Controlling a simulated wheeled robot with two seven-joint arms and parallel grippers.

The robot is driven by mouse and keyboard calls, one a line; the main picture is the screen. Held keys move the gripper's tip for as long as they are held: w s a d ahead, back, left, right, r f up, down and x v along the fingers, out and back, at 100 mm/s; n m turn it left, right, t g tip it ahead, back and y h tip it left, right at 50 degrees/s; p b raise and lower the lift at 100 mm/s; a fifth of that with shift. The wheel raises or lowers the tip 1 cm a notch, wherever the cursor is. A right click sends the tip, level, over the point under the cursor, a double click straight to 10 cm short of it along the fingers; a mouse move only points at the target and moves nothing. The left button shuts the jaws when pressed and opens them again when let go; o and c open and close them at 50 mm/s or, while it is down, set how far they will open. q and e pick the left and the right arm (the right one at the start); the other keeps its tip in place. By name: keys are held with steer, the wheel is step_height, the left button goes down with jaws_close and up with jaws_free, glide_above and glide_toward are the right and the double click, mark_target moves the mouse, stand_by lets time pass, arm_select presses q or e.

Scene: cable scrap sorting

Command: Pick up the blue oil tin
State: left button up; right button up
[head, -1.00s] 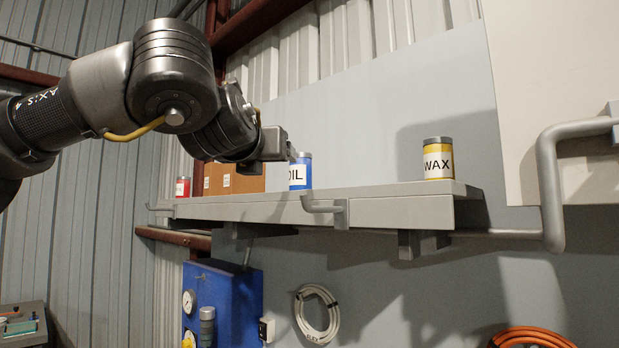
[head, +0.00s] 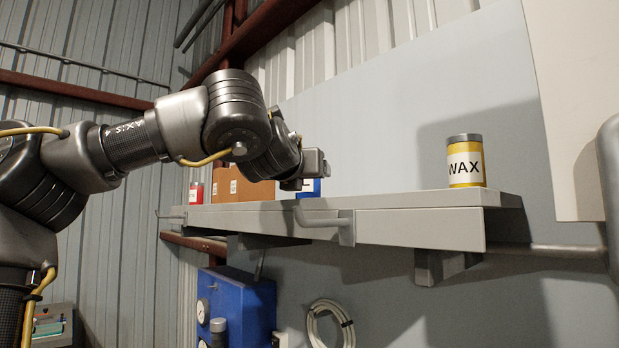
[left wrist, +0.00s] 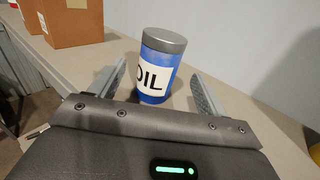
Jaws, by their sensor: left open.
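The blue oil tin (left wrist: 155,75) stands upright on the shelf in the left wrist view, with a grey lid and a white label. In the head view the oil tin (head: 311,188) is mostly hidden behind my left gripper (head: 318,165). In the left wrist view my left gripper (left wrist: 160,88) is open, with one finger on each side of the tin. Gaps show between the tin and both fingers, more clearly on the right. My right gripper is not in view.
The grey shelf (head: 400,218) has a hooked bracket at its front edge. A yellow wax tin (head: 465,162) stands to the right. A cardboard box (head: 245,186) and a red tin (head: 196,193) stand to the left. Shelf space between oil and wax tins is clear.

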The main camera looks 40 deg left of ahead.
arm_select(q)
steer(key=shift+w, duration=0.2)
steer(key=shift+s+r, duration=0.1)
steer(key=shift+a+r+p, duration=0.15)
steer(key=shift+r+p, duration=0.05)
steer(key=shift+p, duration=0.2)
steer(key=p+x, duration=0.2)
steer(key=x, duration=0.3)
steer(key=shift+f+p, duration=0.15)
steer(key=shift+p, duration=0.15)
steer(key=shift+a+f, duration=0.1)
steer(key=shift+s+d, duration=0.15)
steer(key=shift+d, duration=0.05)
steer(key=shift+s, duration=0.1)
steer(key=shift+c, duration=0.8)
steer(key=shift+a, duration=0.1)
steer(key=c, duration=1)
steer(key=shift+c, duration=0.3)
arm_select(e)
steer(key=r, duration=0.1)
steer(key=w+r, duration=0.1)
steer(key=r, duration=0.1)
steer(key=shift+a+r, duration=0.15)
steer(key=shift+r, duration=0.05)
